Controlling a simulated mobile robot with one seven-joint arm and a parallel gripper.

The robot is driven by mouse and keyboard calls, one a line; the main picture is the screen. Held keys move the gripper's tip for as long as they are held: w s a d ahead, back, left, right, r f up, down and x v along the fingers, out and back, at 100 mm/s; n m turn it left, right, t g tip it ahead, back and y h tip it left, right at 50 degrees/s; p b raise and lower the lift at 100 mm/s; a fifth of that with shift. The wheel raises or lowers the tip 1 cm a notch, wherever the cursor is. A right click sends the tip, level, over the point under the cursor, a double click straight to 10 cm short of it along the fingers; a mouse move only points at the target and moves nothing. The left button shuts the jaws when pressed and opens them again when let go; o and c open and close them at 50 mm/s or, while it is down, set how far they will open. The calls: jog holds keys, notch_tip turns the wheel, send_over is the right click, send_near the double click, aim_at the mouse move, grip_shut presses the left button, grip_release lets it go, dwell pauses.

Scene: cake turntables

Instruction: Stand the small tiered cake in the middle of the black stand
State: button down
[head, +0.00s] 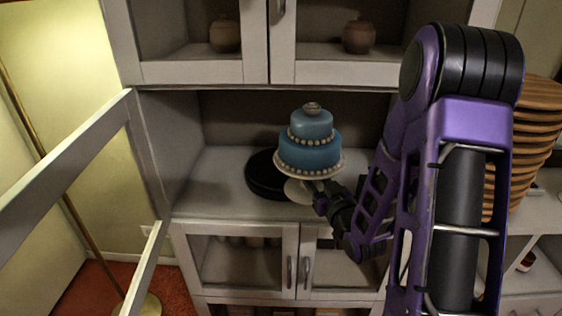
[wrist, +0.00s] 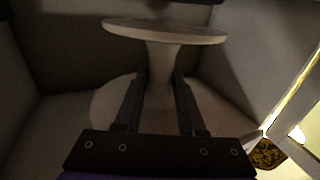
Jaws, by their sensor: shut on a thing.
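The small tiered cake (head: 310,147) is blue with two tiers, pale beads and a knob on top. It stands upright on a white pedestal with a round plate, stem and wide foot; the pedestal (wrist: 165,32) also shows in the wrist view. My gripper (head: 316,190) is shut on the pedestal's stem below the plate; in the wrist view its fingers (wrist: 160,82) lie on either side of the stem. The black stand (head: 262,178) is a low round disc on the shelf, behind and left of the pedestal, partly hidden by it. I cannot tell whether the foot touches the shelf.
The cake is in an open cabinet bay, with the shelf (head: 205,190) clear at left. An upper cupboard (head: 190,72) with two pots is above, glazed doors (head: 245,262) below. An open door frame (head: 75,150) stands left. Stacked brown discs (head: 535,125) are right, behind my arm.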

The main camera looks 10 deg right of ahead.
jog(key=x, duration=1.7)
jog(key=shift+w+r, duration=0.1)
jog(key=shift+w, duration=0.3)
jog(key=shift+f, duration=1.65)
jog(key=shift+f, duration=0.2)
jog(key=c, duration=0.5)
grip_release()
jog(key=shift+s, duration=0.1)
